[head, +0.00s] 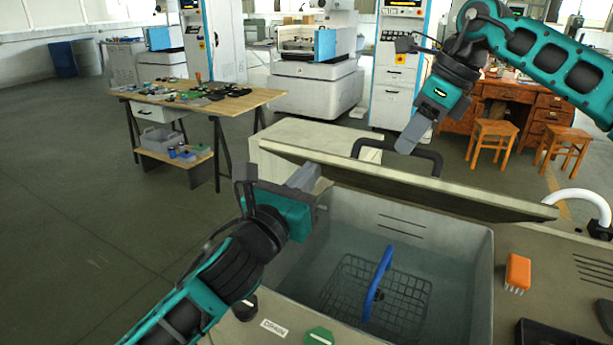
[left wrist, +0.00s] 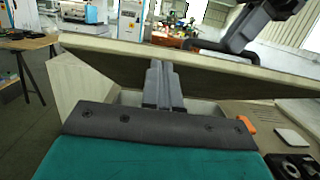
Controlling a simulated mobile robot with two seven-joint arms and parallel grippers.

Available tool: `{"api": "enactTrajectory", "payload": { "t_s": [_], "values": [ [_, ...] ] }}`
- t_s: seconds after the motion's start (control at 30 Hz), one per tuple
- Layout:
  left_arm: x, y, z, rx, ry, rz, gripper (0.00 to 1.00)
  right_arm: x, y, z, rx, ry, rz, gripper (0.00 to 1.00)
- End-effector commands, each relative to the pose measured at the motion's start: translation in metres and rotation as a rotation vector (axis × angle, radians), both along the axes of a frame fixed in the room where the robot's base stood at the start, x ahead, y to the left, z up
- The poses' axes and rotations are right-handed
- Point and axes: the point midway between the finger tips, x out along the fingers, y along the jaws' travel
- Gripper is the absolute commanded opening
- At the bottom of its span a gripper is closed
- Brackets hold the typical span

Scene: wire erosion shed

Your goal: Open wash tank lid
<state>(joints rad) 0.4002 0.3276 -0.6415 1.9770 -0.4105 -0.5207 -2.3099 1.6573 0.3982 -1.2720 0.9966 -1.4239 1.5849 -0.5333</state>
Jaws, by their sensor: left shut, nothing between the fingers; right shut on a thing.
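The wash tank lid (head: 450,199) is a long beige panel. It is raised at a tilt over the back of the open grey wash tank (head: 463,246), its dark underside partly showing. The black lid handle (head: 432,160) stands on its far side. My right gripper (head: 405,147) is shut on the handle from above. My left gripper (head: 318,183) is shut and empty at the tank's left side, close to the lid's underside. In the left wrist view its fingers (left wrist: 163,68) point at the lid (left wrist: 215,62); I cannot tell whether they touch.
A wire basket (head: 345,290) with a blue handle (head: 377,284) sits inside the tank. An orange brush (head: 517,272) lies on the right worktop. A wooden table (head: 240,102) with small parts stands back left, and stools (head: 492,131) back right. The left floor is clear.

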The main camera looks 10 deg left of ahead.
Motion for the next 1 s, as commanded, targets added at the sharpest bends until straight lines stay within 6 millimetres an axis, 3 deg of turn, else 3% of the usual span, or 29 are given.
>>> {"api": "enactTrajectory", "payload": {
  "t_s": [0.03, 0.27, 0.6, 0.93, 0.97, 1.0],
  "values": [
    [0.000, 0.000, -0.001, 0.000, 0.000, 0.000, 0.00, 0.004, -0.006, -0.008, -0.013, -0.002, -0.016, 0.00],
    [0.000, 0.000, 0.000, 0.000, 0.000, 0.000, 0.00, 0.004, -0.006, -0.008, -0.013, -0.002, -0.016, 0.00],
    [0.014, -0.005, 0.023, 0.000, -0.004, 0.001, 0.00, 0.003, -0.005, -0.007, -0.014, -0.001, -0.014, 0.00],
    [0.016, -0.004, 0.026, -0.004, -0.006, 0.006, 0.00, -0.001, -0.001, -0.007, -0.015, 0.009, -0.001, 0.00],
    [0.016, -0.004, 0.026, -0.004, -0.006, 0.006, 0.00, -0.001, -0.001, -0.007, -0.015, 0.011, 0.001, 0.20],
    [0.016, -0.003, 0.026, -0.004, -0.006, 0.006, 0.00, -0.001, 0.000, -0.008, -0.015, 0.012, 0.001, 0.23]
  ]
}}
